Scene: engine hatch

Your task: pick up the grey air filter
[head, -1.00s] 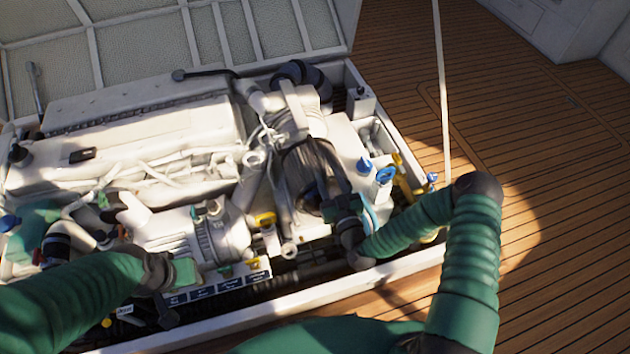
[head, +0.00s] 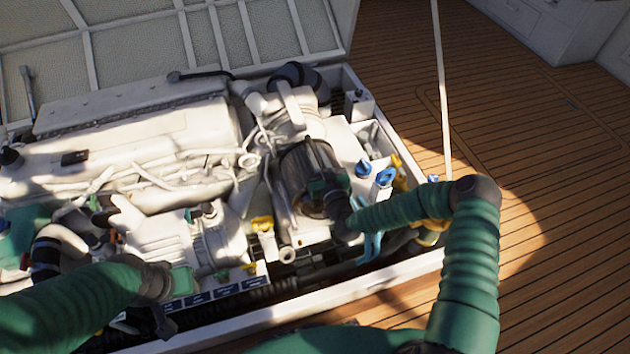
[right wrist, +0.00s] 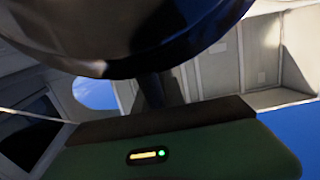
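The grey air filter (head: 303,160) is a dark, ribbed cylinder on the right part of the engine in the head view. My right gripper (head: 322,190) is against its lower right side and covers part of it. In the right wrist view a large dark rounded surface (right wrist: 150,35), which looks like the filter, fills the top, close above my green gripper body (right wrist: 190,150). The fingertips are hidden, so I cannot tell whether they close on it. My left gripper (head: 180,284) is low over the front of the engine bay, away from the filter; its fingers are not clear.
The white engine (head: 140,130) fills the hatch, with hoses and pipes around the filter. Blue-capped fittings (head: 384,177) stand close to the right of my right gripper. The hatch's white rim (head: 400,268) runs along the front. The wooden deck (head: 570,200) at right is clear.

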